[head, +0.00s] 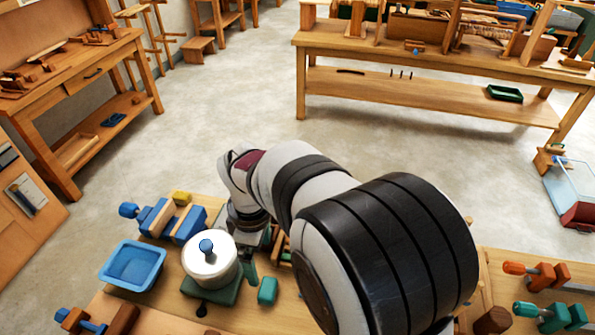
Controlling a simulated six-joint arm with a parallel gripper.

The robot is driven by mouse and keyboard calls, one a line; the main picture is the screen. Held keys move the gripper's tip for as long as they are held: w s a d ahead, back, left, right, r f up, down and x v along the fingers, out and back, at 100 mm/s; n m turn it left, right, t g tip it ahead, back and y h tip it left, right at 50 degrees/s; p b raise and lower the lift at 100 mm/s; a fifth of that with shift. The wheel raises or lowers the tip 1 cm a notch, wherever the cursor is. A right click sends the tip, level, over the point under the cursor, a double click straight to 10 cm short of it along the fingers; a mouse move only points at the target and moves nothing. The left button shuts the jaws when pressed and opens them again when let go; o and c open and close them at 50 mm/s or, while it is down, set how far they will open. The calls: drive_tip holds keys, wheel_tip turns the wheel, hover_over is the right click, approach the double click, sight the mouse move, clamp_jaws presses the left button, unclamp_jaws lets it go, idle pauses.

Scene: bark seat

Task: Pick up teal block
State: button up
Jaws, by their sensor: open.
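A small teal block (267,290) lies on the wooden bench top, just right of the green base under a white round pot. My gripper (254,246) is behind the block, a little above and left of it in the picture, and apart from it. Its jaws are open, and I see nothing held in them. The fingertips are small, dark and partly hidden by my arm, so their exact height above the bench is hard to tell.
The white pot (209,262) with a blue knob stands close left of the block. A blue tray (133,266), a blue clamp (172,219) and a yellow block (182,198) are further left. Orange (537,273) and teal (549,316) clamps lie at right. My arm covers the bench's middle.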

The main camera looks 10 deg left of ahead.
sight(267, 288)
wheel_tip(267, 288, down, 14)
drive_tip(key=shift+d+r, duration=0.1)
drive_tip(key=shift+d, duration=0.05)
drive_tip(key=shift+c, duration=0.3)
drive_tip(key=c, duration=1.3)
wheel_tip(267, 288, up, 4)
drive_tip(key=shift+w+d+r, duration=0.1)
drive_tip(key=shift+r, duration=0.15)
drive_tip(key=d+r, duration=0.2)
drive_tip(key=d, duration=0.1)
drive_tip(key=w+d+r, duration=0.1)
drive_tip(key=d+r, duration=0.1)
drive_tip(key=d, duration=0.2)
drive_tip(key=d+r, duration=0.2)
drive_tip(key=d, duration=0.2)
drive_tip(key=shift+w+d+r, duration=0.2)
drive_tip(key=shift+w+r, duration=0.1)
drive_tip(key=shift+w, duration=0.05)
